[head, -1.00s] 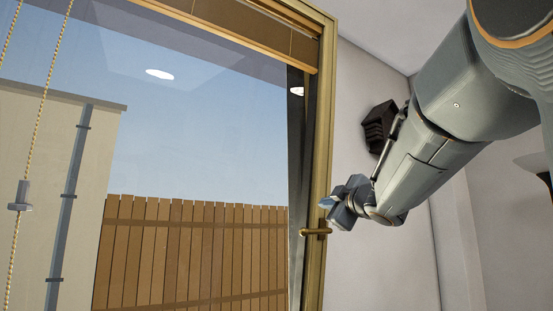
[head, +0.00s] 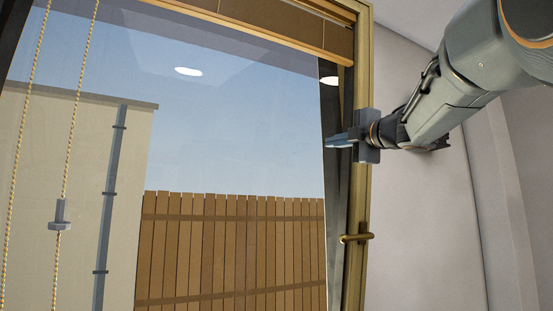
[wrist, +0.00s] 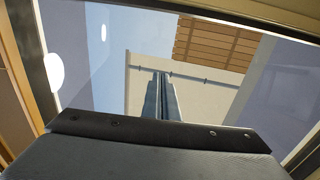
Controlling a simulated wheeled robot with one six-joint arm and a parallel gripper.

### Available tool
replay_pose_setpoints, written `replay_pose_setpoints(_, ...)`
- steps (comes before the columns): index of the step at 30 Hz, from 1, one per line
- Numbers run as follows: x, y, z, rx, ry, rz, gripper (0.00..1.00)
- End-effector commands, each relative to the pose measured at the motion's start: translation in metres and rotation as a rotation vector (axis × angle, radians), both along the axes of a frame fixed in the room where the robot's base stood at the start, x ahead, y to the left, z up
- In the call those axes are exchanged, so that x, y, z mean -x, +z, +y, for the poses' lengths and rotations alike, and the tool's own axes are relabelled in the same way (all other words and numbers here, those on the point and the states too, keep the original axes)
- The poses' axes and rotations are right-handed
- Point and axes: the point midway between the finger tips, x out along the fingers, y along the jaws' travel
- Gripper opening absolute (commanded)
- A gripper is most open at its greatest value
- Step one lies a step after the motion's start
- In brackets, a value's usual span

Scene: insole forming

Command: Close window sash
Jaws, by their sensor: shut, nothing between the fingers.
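The window sash has a gold-brown frame (head: 361,190) down its right side, tilted in the head view. A dark strip lies between this frame and the glass (head: 240,130). A brass-coloured handle (head: 356,238) sits low on the frame. My gripper (head: 328,142) is in front of the frame's right side, above the handle, with its fingers pointing left over the dark strip and glass edge. The fingers also show in the wrist view (wrist: 163,76), together and empty, pointing at the pane. I cannot tell whether they touch the sash, or how far it stands open.
A brown blind (head: 265,22) is drawn up at the top of the window. Beaded cords with a grey weight (head: 60,215) hang at the left. A pale wall (head: 415,220) is right of the window. A wooden fence (head: 235,245) stands outside.

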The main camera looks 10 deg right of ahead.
Motion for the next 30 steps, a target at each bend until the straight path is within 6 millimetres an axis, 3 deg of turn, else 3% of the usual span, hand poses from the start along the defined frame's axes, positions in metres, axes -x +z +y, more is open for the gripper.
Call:
replay_pose_setpoints(3,-0.02,0.004,0.006,-0.002,0.003,0.002,0.0)
replay_pose_setpoints(9,-0.038,0.007,0.011,-0.001,0.001,0.0,0.0)
replay_pose_setpoints(25,-0.048,0.007,0.012,-0.001,0.002,0.001,0.0)
replay_pose_setpoints(30,-0.079,0.013,0.02,-0.002,0.004,0.001,0.0)
